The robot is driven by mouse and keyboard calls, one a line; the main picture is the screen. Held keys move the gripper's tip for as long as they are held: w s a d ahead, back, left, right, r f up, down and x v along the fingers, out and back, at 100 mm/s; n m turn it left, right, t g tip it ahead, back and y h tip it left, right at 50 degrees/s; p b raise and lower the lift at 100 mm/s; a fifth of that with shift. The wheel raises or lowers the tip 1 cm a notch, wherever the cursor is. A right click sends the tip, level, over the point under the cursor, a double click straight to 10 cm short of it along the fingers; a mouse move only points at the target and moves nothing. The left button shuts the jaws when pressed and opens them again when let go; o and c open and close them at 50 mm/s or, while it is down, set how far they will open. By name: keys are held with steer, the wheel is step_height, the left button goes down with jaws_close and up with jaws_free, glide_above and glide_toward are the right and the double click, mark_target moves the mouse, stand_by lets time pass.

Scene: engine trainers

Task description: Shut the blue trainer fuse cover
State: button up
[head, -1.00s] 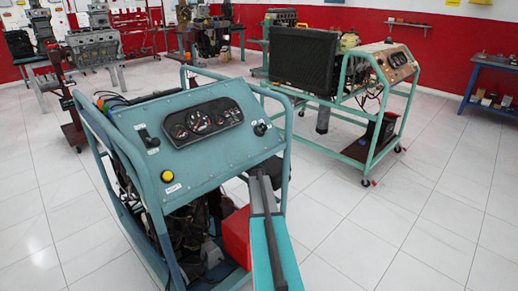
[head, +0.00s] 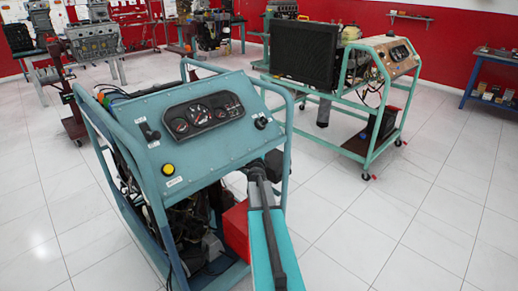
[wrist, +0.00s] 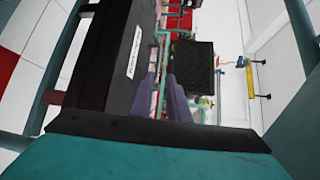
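The blue trainer (head: 205,150) stands close in front of me in the head view, with a sloped panel of gauges, a black lever, a knob and a yellow button. I cannot make out its fuse cover for certain. In the wrist view a dark flat panel with a white label (wrist: 137,51) is close by; whether it is the cover I cannot tell. My arm reaches in from the lower right of the head view, and its dark end is by the trainer's right side. My gripper (wrist: 177,100) shows as slate-coloured shapes in the wrist view; its opening is unclear.
A red box (head: 236,231) sits low in the blue trainer's frame, beside my arm. The trainer's tubular rails surround the panel. A green-framed trainer with a radiator (head: 306,55) stands behind to the right. White floor is clear at right.

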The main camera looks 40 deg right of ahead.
steer(key=shift+s+a, duration=0.2)
jaws_close()
steer(key=a+f+n+y, duration=0.4)
steer(key=a+f, duration=0.3)
steer(key=a, duration=0.3)
steer(key=a+f+n+y, duration=0.35)
steer(key=a+f, duration=0.35)
steer(key=a, duration=0.3)
steer(key=s+a+f+n+g+y+p, duration=0.2)
steer(key=s+a+f+n+y, duration=0.15)
steer(key=a+f, duration=0.45)
steer(key=s+a+f+n+g+y+p, duration=0.2)
steer(key=s+a+f+n+y, duration=0.15)
steer(key=a, duration=0.95)
steer(key=s+a+f+n+g+p, duration=0.2)
steer(key=s+a+f+n+g, duration=0.25)
steer(key=s+a, duration=0.5)
steer(key=s+a+f+n+g+p, duration=0.25)
steer(key=s+a+n+g, duration=0.35)
steer(key=s, duration=0.7)
steer(key=s+a+n+g+h+p, duration=0.1)
steer(key=s+n+g+h, duration=0.1)
steer(key=s, duration=0.9)
steer(key=shift+s+a+n+p, duration=0.3)
steer(key=shift+a+n+p, duration=0.1)
steer(key=shift+n, duration=0.5)
